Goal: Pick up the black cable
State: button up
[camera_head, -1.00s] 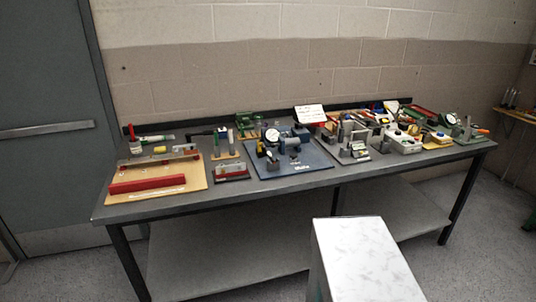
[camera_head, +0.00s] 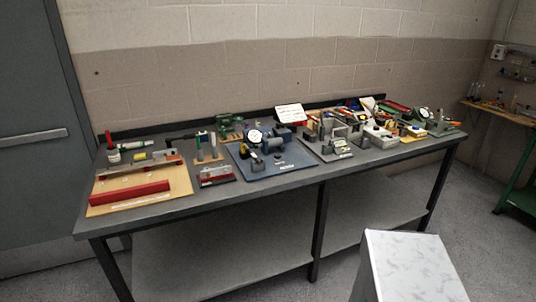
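I cannot pick out a black cable with certainty among the small items on the long grey workbench (camera_head: 215,196). A small dark elongated item (camera_head: 182,139) lies toward the back left of the bench, too small to identify. A blue board (camera_head: 285,178) with a round white-faced gauge (camera_head: 255,136) and dark fittings sits near the bench's middle. My gripper and arm are not in view.
A tan board with a red bar (camera_head: 130,193) lies at the bench's left end. Several fixtures crowd the right half. A pale-topped block (camera_head: 412,265) stands in front, lower right. A grey door (camera_head: 30,170) is at left; a green-legged bench (camera_head: 515,200) is at right.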

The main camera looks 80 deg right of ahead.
aim_at(251, 152)
jog(key=z, duration=0.95)
jog(key=i, duration=0.55)
jog(key=u, duration=0.05)
jog(key=k, duration=0.6)
